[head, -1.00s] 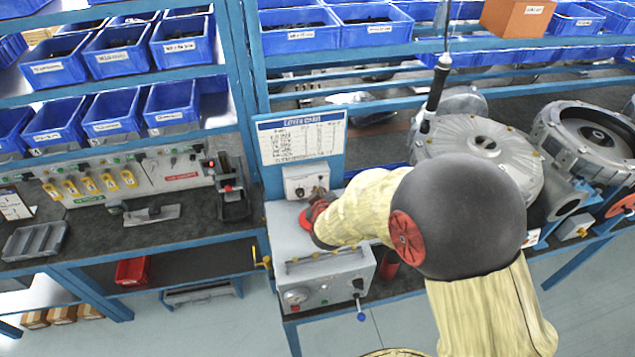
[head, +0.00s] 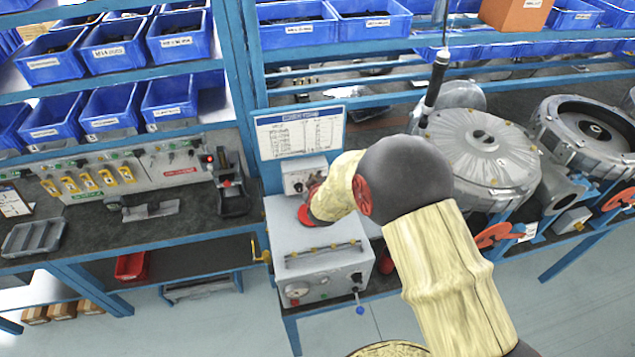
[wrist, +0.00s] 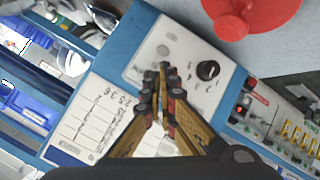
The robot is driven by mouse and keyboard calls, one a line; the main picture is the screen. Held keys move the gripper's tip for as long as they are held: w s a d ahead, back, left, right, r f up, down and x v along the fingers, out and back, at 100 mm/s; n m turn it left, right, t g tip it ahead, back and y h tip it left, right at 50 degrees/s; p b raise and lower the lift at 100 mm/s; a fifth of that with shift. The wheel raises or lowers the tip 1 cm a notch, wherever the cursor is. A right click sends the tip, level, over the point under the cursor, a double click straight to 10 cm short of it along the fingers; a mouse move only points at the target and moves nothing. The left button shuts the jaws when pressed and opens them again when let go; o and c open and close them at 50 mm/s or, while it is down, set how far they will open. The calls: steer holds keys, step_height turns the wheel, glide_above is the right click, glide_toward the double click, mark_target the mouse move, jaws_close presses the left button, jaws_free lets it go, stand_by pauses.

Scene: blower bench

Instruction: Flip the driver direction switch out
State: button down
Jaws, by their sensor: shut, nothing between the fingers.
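A white control box (head: 299,172) stands at the foot of the chart board, and it also shows in the wrist view (wrist: 150,48). A black round knob (wrist: 207,70) is on its face. My gripper (wrist: 163,68) is shut and empty, its fingertips in front of the box face beside the knob. A small switch is hard to make out at the fingertips, so I cannot tell whether they touch it or which way it points. In the head view my gripper is mostly hidden by my arm. The driver (head: 436,82) hangs upright on a cable to the right.
A grey machine box (head: 310,240) with a lever stands just in front. A red round part (wrist: 235,15) is close in the wrist view. The chart board (head: 298,132) rises behind. Round blower housings (head: 478,150) stand right. Blue bins (head: 110,110) fill the left shelves.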

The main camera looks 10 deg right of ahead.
steer(key=shift+w+d+f, duration=0.1)
steer(key=shift+w+f, duration=0.15)
steer(key=shift+w, duration=0.15)
steer(key=shift+f+b, duration=0.2)
steer(key=shift+b, duration=0.35)
steer(key=shift+s+f+m+t+b, duration=0.15)
steer(key=shift+s+f+t+b, duration=0.65)
steer(key=shift+b, duration=2.35)
steer(key=shift+s+r+m+t+b, duration=0.15)
steer(key=shift+t+b, duration=1.25)
steer(key=shift+b, duration=1.7)
steer(key=shift+f+t+h+b, duration=0.3)
steer(key=shift+f+t+b, duration=0.3)
steer(key=shift+b, duration=1.6)
steer(key=shift+s+f+b, duration=0.1)
steer(key=shift+s+b, duration=0.05)
steer(key=shift+b, duration=0.55)
step_height(320, 180, up, 10)
